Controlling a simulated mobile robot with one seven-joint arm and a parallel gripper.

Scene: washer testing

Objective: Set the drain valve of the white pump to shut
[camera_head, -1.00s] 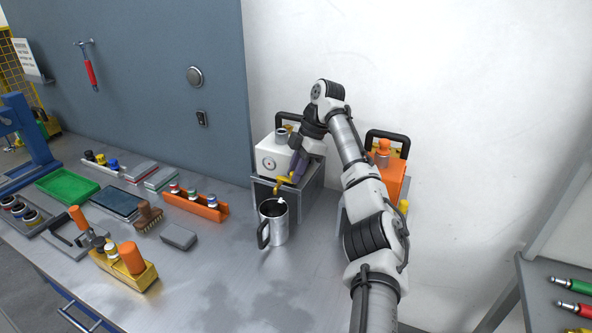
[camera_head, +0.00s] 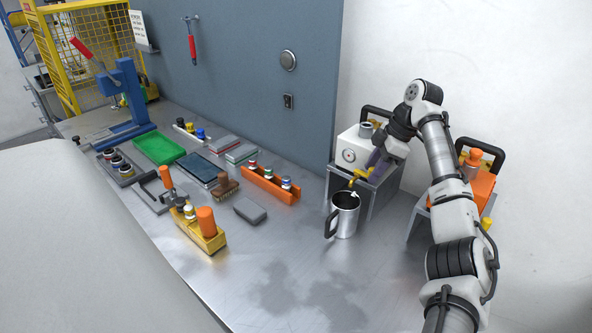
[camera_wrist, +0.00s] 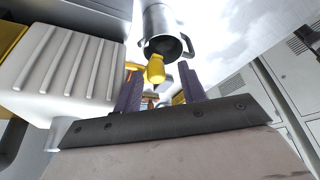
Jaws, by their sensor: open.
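The white pump (camera_head: 350,147), with a round gauge on its front, sits on a grey metal stand against the wall. Its yellow drain valve (camera_head: 359,176) sticks out low at the front, above a steel mug (camera_head: 345,216). My gripper (camera_head: 374,163) is right at the valve, pointing down. In the wrist view, the yellow valve (camera_wrist: 155,70) lies between the two purple fingers of my gripper (camera_wrist: 160,90), which are open around it. Contact cannot be told. The pump's ribbed white side (camera_wrist: 62,65) fills the left. The mug (camera_wrist: 162,25) shows beyond the valve.
An orange pump (camera_head: 482,185) on a stand is to the right, partly behind my arm. An orange rack (camera_head: 270,187) with small bottles, a grey block (camera_head: 250,210), and a green tray (camera_head: 158,148) lie left. The front bench is clear.

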